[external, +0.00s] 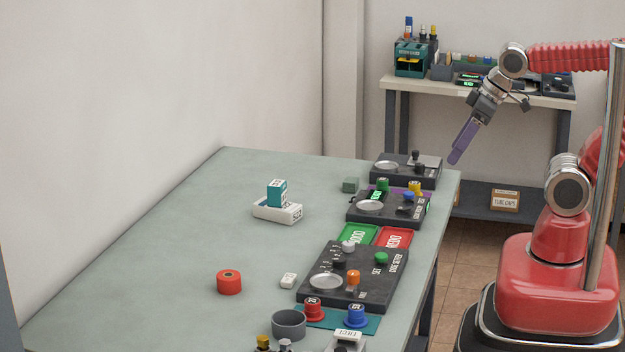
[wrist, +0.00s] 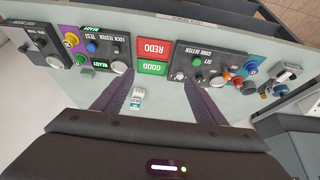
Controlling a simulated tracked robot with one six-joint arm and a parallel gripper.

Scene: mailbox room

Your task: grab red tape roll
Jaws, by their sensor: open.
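The red tape roll (external: 229,283) sits on the grey-green table, left of the code setter panel, with open table around it. It does not show in the wrist view. My gripper (external: 460,157) hangs in the air at the table's far right side, well apart from the roll and pointing down to the left. Its two purple fingers spread apart in the wrist view (wrist: 150,88), with nothing held between them.
The table (external: 150,265) carries the code setter panel (external: 375,285), green and red trays (external: 393,238), a white-and-teal box (external: 277,205) and a grey cup (external: 289,323). A small white block (external: 288,280) lies right of the roll. The table's left part is clear.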

